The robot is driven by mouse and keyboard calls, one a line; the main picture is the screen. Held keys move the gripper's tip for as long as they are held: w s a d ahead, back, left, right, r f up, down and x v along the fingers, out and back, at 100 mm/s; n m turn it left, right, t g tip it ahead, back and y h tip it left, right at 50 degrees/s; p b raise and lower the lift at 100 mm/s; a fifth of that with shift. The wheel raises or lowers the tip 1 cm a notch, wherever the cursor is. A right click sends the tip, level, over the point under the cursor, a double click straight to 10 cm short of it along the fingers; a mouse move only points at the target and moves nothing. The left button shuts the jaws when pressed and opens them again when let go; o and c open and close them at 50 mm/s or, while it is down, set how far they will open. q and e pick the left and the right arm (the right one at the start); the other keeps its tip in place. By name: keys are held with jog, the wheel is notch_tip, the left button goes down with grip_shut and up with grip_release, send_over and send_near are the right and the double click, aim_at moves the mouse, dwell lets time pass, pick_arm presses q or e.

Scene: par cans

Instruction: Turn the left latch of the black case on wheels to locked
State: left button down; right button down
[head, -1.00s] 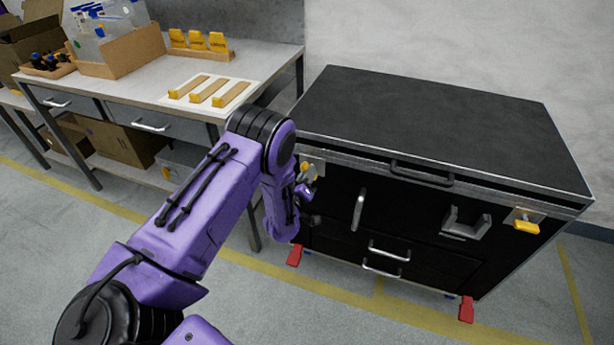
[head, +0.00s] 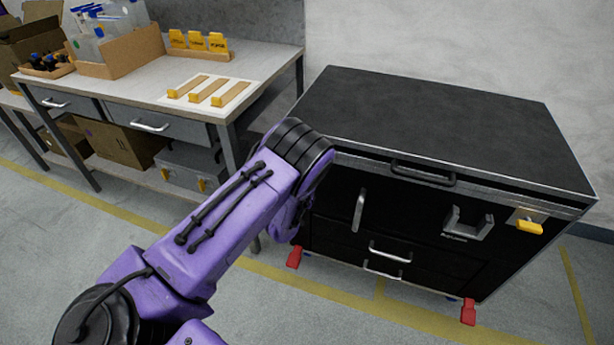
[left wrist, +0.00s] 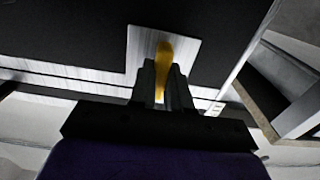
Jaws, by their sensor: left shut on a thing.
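The black case (head: 425,125) on wheels stands at the right in the head view. Its left latch, a yellow handle (left wrist: 164,54) on a bright metal plate (left wrist: 140,42), shows in the left wrist view. My left gripper (left wrist: 162,72) is shut on this yellow handle, with one dark finger on each side of it. The handle points roughly along the fingers. In the head view my purple left arm hides the left latch and my left gripper. The right latch (head: 529,226) shows its yellow handle lying roughly sideways. My right gripper is not in view.
A workbench (head: 255,62) stands left of the case, close to my arm. On it are yellow-ended wooden pieces (head: 210,92) on a white sheet. A grey case (head: 188,168) sits on the lower shelf. Red pedals (head: 468,311) stick out at the case's base.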

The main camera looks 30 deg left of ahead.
pick_arm(q)
jog(key=shift+w+r, duration=0.15)
jog(key=shift+r, duration=0.05)
dwell(0.4)
jog(key=c, duration=1.1)
grip_release()
jog(key=shift+f, duration=0.15)
jog(key=v, duration=1)
jog(key=shift+s+d, duration=0.1)
jog(key=shift+s, duration=0.1)
